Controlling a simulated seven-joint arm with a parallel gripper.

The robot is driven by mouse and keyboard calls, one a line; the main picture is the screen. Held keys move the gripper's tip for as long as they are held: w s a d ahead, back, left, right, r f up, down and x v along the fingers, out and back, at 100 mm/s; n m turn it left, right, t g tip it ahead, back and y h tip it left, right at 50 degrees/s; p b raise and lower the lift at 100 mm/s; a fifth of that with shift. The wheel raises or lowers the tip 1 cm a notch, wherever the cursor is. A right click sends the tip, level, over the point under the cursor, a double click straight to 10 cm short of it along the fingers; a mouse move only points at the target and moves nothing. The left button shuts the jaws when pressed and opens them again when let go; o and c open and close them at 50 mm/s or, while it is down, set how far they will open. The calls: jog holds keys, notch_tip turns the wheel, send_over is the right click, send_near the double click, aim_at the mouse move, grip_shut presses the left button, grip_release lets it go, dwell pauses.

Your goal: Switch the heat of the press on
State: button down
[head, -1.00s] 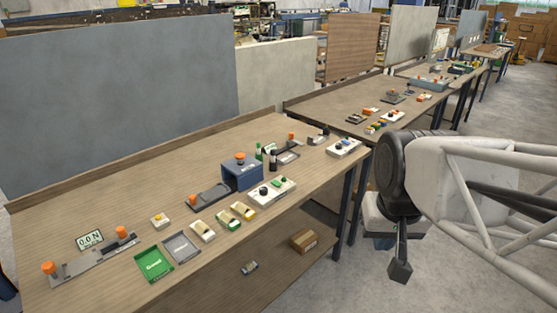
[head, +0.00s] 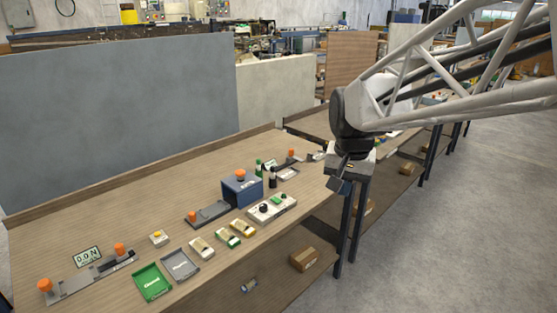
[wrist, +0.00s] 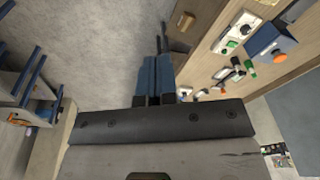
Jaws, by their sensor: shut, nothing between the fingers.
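The blue press (head: 237,191) with an orange knob on top stands near the middle of the near table. A white control box (head: 285,203) with a black knob and a green button lies in front and right of it. In the wrist view, the press (wrist: 283,40) and the control box (wrist: 229,39) are at the upper right. Which control switches the heat cannot be read. My gripper (head: 337,185) is shut and empty, above the table's right end, right of the control box and apart from it. Its closed fingers (wrist: 157,65) point up in the wrist view.
Cream and green pieces (head: 228,238), a green tray (head: 152,282) and a grey tray (head: 180,265) lie left of the control box. Dark and green bottles (head: 272,178) stand behind it. A grey panel (head: 120,115) rises behind the table. A cardboard box (head: 304,259) sits on the lower shelf.

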jog(key=w+a+f+m, duration=0.1)
jog(key=w+a+f, duration=0.15)
jog(key=w, duration=0.75)
jog(key=w+a+f+m, duration=0.2)
jog(key=w+a, duration=0.2)
jog(key=w, duration=0.6)
jog(key=m+g, duration=0.2)
send_over(278, 201)
notch_tip(278, 201, down, 9)
jog(key=shift+w+r, duration=0.1)
jog(key=shift+r, duration=0.05)
notch_tip(278, 201, down, 14)
jog(key=shift+t, duration=0.3)
